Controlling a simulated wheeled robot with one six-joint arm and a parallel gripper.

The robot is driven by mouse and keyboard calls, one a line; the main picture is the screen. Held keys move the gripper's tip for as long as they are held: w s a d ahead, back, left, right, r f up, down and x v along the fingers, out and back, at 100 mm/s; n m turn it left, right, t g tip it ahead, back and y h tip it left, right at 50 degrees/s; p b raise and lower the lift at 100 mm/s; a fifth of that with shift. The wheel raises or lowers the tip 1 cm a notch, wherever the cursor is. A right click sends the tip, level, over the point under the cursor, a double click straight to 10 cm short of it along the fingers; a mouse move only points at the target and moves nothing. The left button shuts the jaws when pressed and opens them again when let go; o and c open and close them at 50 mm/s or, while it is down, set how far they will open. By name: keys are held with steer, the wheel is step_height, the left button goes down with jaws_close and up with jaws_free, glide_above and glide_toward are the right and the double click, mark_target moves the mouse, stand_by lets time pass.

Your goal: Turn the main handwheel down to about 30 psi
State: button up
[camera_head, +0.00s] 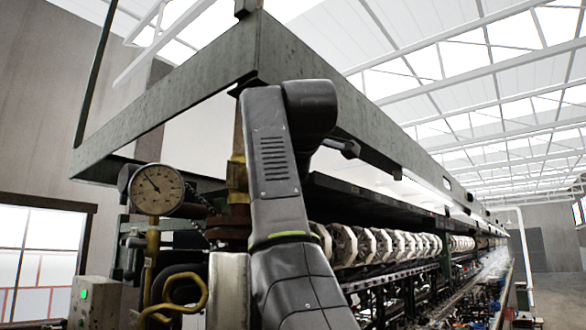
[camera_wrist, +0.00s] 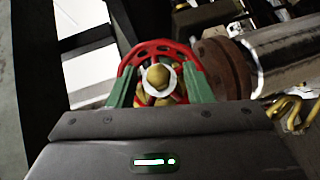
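The pressure gauge (camera_head: 158,190) is a round cream dial at the left in the head view. Its dark needle points to the upper left; its numbers are too small to read. The main handwheel (camera_wrist: 161,49) is a red spoked wheel with a brass hub, seen in the wrist view. In the head view it is hidden behind my arm. My gripper (camera_wrist: 160,78) has its two green fingers apart, one at each side of the wheel. The fingertips overlap the rim in the picture; I cannot tell whether they touch it. No grip on the rim shows.
A rusty flanged pipe (camera_wrist: 225,65) lies just right of the wheel. A brass valve body (camera_head: 237,176) stands beside my arm. A grey frame beam (camera_head: 185,95) runs overhead. A control box (camera_head: 95,302) with a green light is at lower left.

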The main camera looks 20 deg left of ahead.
steer(key=shift+s, duration=0.1)
steer(key=v, duration=1.3)
steer(key=shift+s+d, duration=0.15)
steer(key=shift+s, duration=0.15)
stand_by(0.3)
steer(key=x, duration=1.3)
steer(key=shift+w, duration=0.4)
steer(key=shift+s+r, duration=0.1)
steer(key=v, duration=1.3)
steer(key=w+a+f+n+t+y, duration=0.3)
steer(key=w+a+n+t+y, duration=0.1)
steer(key=w, duration=0.7)
steer(key=shift+w+a+f+n+t, duration=0.15)
steer(key=shift+w+a+n+t, duration=0.2)
steer(key=shift+a+n+t, duration=0.9)
